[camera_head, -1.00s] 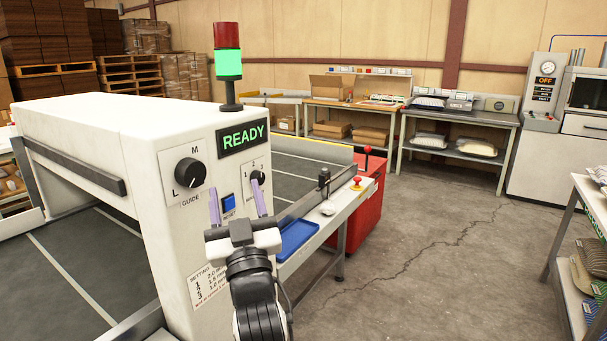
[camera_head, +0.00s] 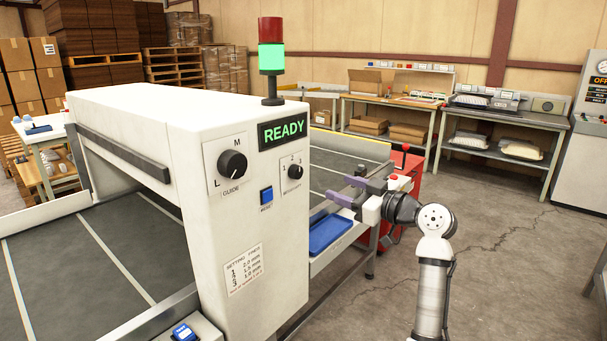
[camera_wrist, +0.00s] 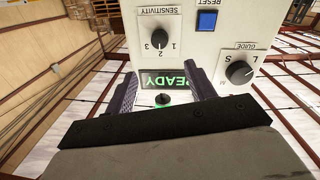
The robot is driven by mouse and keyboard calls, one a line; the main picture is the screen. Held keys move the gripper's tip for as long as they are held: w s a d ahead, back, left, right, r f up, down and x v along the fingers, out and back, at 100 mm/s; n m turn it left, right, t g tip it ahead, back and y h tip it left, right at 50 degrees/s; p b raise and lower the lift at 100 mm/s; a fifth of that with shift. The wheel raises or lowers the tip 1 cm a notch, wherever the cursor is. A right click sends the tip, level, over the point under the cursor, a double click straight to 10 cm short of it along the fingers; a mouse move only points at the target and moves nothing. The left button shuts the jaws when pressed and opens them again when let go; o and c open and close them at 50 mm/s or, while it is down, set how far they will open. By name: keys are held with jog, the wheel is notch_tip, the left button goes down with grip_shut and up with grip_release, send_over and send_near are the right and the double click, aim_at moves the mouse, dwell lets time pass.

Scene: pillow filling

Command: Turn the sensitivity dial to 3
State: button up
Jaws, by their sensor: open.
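The sensitivity dial (camera_head: 294,171) is a small black knob on a white plate marked 1, 2 and 3, on the white machine's end panel below the green READY display (camera_head: 283,131). It also shows upside down in the wrist view (camera_wrist: 158,39). I cannot tell for sure which number its pointer faces. My gripper (camera_head: 346,191) is open and empty, to the right of the panel and apart from the dial. In the wrist view its two dark fingers (camera_wrist: 161,88) point toward the panel, with the dial beyond the tips.
The larger guide dial (camera_head: 232,163) and blue reset button (camera_head: 266,195) share the panel. A settings label (camera_head: 244,270) is below. A blue tray (camera_head: 330,232) and red cabinet (camera_head: 408,170) are near my arm. The floor at right is open.

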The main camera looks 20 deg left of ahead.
aim_at(300, 171)
jog(key=p+x, duration=0.3)
jog(key=x, duration=1)
jog(key=shift+p, duration=0.35)
jog(key=c, duration=1)
jog(key=shift+m, duration=0.3)
jog(key=m+p, duration=0.1)
jog(key=m, duration=0.4)
jog(key=shift+w+r, duration=0.1)
jog(key=shift+r, duration=0.05)
jog(key=m+p, duration=0.3)
jog(key=m, duration=0.3)
jog(key=shift+w, duration=0.15)
